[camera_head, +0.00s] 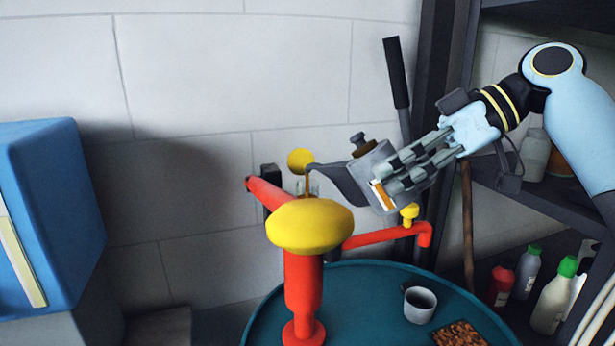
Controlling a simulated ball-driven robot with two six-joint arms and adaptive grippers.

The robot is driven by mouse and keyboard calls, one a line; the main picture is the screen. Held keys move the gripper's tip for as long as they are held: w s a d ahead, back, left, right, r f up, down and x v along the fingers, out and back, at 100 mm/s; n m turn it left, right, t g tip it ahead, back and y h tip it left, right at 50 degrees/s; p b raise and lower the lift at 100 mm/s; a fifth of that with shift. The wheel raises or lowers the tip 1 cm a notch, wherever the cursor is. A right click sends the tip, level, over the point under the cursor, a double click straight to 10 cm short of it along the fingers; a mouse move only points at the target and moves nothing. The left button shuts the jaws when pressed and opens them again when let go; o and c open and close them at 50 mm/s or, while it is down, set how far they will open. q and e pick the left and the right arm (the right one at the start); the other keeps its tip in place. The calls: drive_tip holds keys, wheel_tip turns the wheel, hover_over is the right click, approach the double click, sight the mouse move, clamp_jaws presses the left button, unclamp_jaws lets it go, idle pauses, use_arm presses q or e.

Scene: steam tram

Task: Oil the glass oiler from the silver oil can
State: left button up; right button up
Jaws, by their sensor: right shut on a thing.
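The silver oil can (350,184) is held in the air by my right gripper (382,180), whose fingers are shut on its body. The can is tilted, with its long spout pointing left. The spout tip is just above the glass oiler (314,187), which sits behind the yellow dome. A thin brown line runs down from the spout tip toward the oiler; it looks like oil. The oiler's lower part is hidden by the dome. My left gripper is out of view.
A yellow dome on a red pipe stand (303,285) rises from a round teal table (380,290). A red tap pipe (385,236) extends right. A grey cup (419,304) stands on the table. A blue box (55,215) is at left; bottles (553,297) are at right. A black-handled lever (397,75) stands behind.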

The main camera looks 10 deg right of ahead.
drive_tip(key=shift+r+h+p, duration=0.3)
drive_tip(key=shift+r+p, duration=0.1)
drive_tip(key=shift+p, duration=0.15)
drive_tip(key=shift+f, duration=0.1)
idle(0.5)
drive_tip(key=shift+f+b, duration=0.3)
drive_tip(key=shift+b, duration=0.25)
drive_tip(key=shift+f+y, duration=0.1)
drive_tip(key=shift+y, duration=0.3)
drive_tip(key=shift+f+b, duration=0.25)
drive_tip(key=shift+b, duration=0.3)
idle(0.8)
drive_tip(key=shift+d+f+t+y+b, duration=0.1)
drive_tip(key=shift+f+t+y+b, duration=0.25)
drive_tip(key=shift+b, duration=0.3)
